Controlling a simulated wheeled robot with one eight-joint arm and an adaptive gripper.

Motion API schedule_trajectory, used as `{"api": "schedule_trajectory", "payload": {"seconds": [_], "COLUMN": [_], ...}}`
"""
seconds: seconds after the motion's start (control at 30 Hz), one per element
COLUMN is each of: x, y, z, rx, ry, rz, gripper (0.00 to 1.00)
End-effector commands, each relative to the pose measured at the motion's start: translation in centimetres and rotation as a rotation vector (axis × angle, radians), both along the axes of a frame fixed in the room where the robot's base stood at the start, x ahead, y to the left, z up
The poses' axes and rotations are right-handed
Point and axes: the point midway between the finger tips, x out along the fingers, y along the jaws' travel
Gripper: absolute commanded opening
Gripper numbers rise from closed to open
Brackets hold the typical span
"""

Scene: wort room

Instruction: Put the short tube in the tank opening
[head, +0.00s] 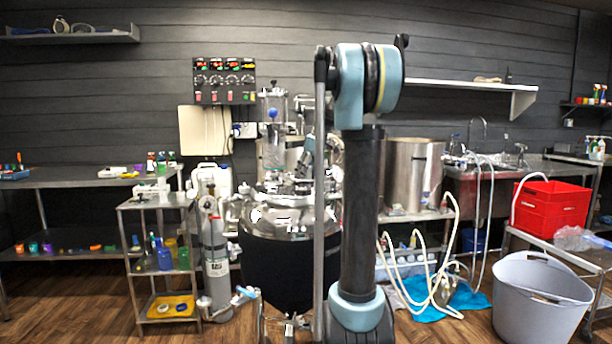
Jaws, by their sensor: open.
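The steel tank (285,222) stands in the middle, with a shiny domed top, fittings on its lid and a dark jacket below. My arm stands in front of its right side and hides part of it. My gripper (302,180) seems to be the small end of my arm over the tank lid, beyond the pale blue wrist. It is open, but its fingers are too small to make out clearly. I cannot pick out the short tube or the tank opening among the lid fittings.
A grey gas cylinder (215,255) and a small shelf cart (160,203) stand left of the tank. A steel pot (413,175) is at right.

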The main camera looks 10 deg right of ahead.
Motion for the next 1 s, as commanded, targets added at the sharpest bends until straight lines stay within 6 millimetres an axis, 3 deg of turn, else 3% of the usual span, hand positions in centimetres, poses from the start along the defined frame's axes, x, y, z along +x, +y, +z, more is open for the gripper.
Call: {"api": "schedule_trajectory", "payload": {"seconds": [0.17,0.6,0.8,1.0], "x": [-0.5,-2.6,-3.1,-3.2], "y": [-0.5,-2.5,-3.0,-3.1], "z": [1.6,9.0,10.7,11.1], "rx": [0.000,0.000,0.000,0.000], "ry": [0.000,0.000,0.000,0.000], "rz": [-0.001,0.000,0.001,0.002], "gripper": [0.54,0.54,0.54,0.54]}}
